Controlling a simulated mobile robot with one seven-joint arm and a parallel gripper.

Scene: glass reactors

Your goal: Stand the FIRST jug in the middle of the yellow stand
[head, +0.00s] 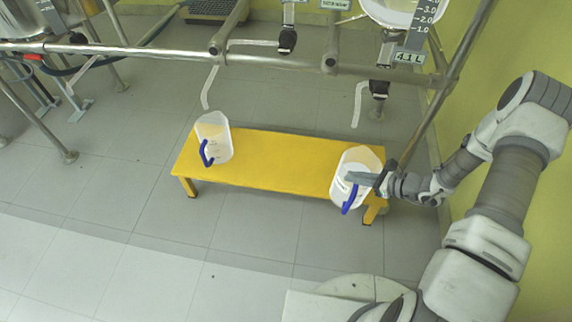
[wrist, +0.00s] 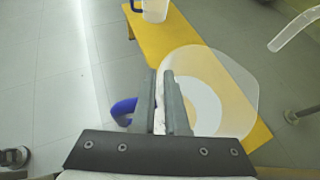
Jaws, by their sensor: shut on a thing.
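The yellow stand (head: 270,164) is a low bench on the tiled floor; it also shows in the wrist view (wrist: 172,40). A white jug with a blue handle (head: 352,187) is at its right end, with my gripper (head: 362,178) shut on it. In the wrist view the same jug (wrist: 222,82) lies beyond my closed fingers (wrist: 162,102). I cannot tell whether its base touches the stand. A second white jug with a blue handle (head: 214,138) stands upright at the stand's left end. No label saying which jug is first can be read.
A metal frame rail (head: 180,49) crosses above and behind the stand, with valves (head: 287,40) and pale hoses (head: 208,88) hanging down. The stand's middle top is clear between the jugs.

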